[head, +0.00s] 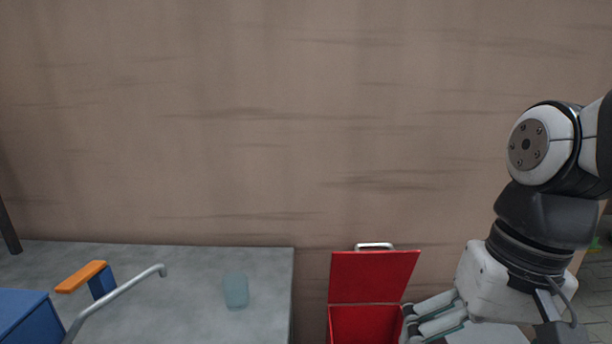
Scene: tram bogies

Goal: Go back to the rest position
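My arm comes in from the right edge of the head view and bends down toward the lower right. My gripper (432,318) is at the bottom of the view, beside the right side of an open red box (374,277). Its fingers point left, and the lower part of the gripper is cut off by the frame. I cannot tell how far apart the fingertips are or whether anything is between them.
The red box has its lid raised, with a metal handle on top. A grey table (190,265) at left bears a translucent bluish cup-like object (236,291). A blue item (25,318), an orange-topped piece (81,277) and a bent metal bar (115,297) are at lower left. A brown wall stands behind.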

